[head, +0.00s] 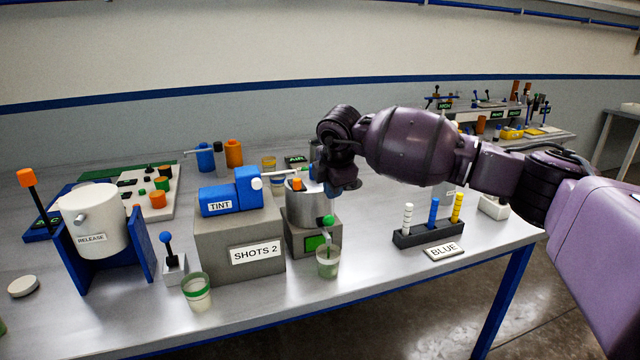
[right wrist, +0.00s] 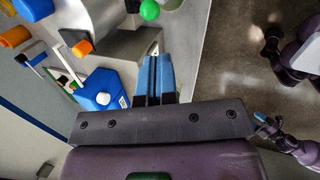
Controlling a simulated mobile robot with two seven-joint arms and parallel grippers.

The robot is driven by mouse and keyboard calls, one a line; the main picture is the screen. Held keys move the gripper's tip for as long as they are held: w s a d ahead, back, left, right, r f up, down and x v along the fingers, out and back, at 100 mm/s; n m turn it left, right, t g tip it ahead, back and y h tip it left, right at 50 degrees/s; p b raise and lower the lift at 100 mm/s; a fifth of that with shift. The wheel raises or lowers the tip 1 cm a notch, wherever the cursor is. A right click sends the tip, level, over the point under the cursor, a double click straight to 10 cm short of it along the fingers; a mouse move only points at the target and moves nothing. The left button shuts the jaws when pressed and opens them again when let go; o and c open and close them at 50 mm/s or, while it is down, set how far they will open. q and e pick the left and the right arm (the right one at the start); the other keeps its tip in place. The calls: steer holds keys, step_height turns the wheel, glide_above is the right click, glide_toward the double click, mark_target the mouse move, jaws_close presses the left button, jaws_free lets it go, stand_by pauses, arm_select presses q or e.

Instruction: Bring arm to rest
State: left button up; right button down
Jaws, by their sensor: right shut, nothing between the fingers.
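My right arm reaches in from the right in the head view, across the bench (head: 390,280). Its gripper (head: 336,188) hangs above and behind the metal pot (head: 308,207) with the orange and green knobs. In the right wrist view the blue fingers of the right gripper (right wrist: 154,66) lie together, shut and empty. The pot (right wrist: 95,18) shows beyond them, at the upper left. A small purple arm of mine with a blue tip (right wrist: 262,118) shows at the right edge of that view. It appears to be my left gripper, too small to read its fingers.
The blue TINT device (head: 232,193) stands on the grey SHOTS 2 block (head: 245,245), left of the pot. A cup (head: 328,261) stands below the green knob. A rack (head: 428,234) with pegs stands under my right arm. The bench front between cup and rack is clear.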

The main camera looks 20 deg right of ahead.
steer(key=s+a+r+n+t+y, duration=0.1)
steer(key=s+a+r+n+y, duration=0.1)
steer(key=a+r+n+y, duration=0.35)
steer(key=s+a+r+n+t+y, duration=0.1)
steer(key=s+a+r+n+y, duration=0.1)
steer(key=a+y, duration=0.6)
steer(key=s+a+r+n+t+y, duration=0.1)
steer(key=s+a+r+n+y, duration=0.3)
steer(key=a, duration=0.4)
steer(key=s+d+f+m+t+h, duration=0.3)
steer(key=d+f+m+t+h, duration=0.25)
steer(key=d+f+m, duration=0.45)
steer(key=s+d+f+m+t+h, duration=0.2)
steer(key=d+f+m+t+h, duration=0.4)
steer(key=f+m, duration=0.75)
steer(key=s+d+f+m+g+h, duration=0.2)
steer(key=s+d+f, duration=0.1)
steer(key=s+f, duration=0.4)
steer(key=s+d+f+m+g+h, duration=0.1)
steer(key=s+d+f, duration=0.3)
steer(key=s+f, duration=0.4)
steer(key=s+d+f+m+g+h, duration=0.2)
steer(key=s+d+f+m+g, duration=0.1)
steer(key=s+f, duration=0.4)
steer(key=s, duration=0.3)
steer(key=shift+d+f+m+g+h, duration=0.3)
steer(key=shift+f+m+g, duration=0.05)
steer(key=shift+f+m, duration=0.05)
